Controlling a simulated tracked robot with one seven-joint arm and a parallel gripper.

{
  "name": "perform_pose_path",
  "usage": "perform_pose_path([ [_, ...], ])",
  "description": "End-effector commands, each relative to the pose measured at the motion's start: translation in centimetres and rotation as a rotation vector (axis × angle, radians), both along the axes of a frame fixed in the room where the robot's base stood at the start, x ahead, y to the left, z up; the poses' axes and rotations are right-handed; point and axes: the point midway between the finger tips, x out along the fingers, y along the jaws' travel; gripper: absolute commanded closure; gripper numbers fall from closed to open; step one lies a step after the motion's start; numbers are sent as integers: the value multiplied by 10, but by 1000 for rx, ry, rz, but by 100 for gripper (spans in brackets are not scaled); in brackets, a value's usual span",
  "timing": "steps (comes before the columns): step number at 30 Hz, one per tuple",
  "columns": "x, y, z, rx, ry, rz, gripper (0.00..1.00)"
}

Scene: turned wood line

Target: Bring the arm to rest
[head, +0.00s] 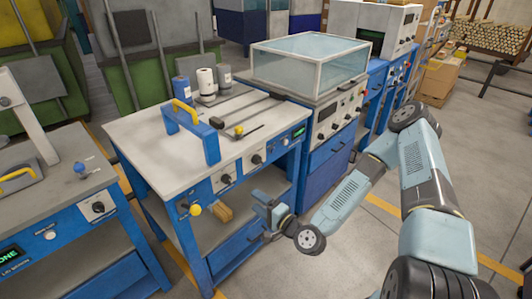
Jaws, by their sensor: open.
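My arm (420,165) rises from the lower right and bends back down toward the middle of the head view. My gripper (264,214) is at its end, in front of the blue bench's right front leg and drawer. It is open, and I see nothing held in it. It is below the level of the bench top and apart from the wooden block (223,213) to its left. The exact gap between gripper and bench is hard to tell.
A blue bench (140,135) with a pale top carries a blue frame (190,130) and bottles (206,82). A glass-covered machine (310,60) stands behind it. Another bench (50,205) is at the left. Open floor (480,160) lies to the right.

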Motion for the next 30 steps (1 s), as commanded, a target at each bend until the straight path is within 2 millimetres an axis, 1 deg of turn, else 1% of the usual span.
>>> perform_pose_path([
  [4,1,0,0,-20,-6,11,37],
  [7,3,-1,-1,-74,-23,40,37],
  [14,13,-11,-7,-304,-81,147,37],
  [23,30,-39,-6,-611,-136,256,37],
  [30,47,-71,6,-846,-161,311,37],
])
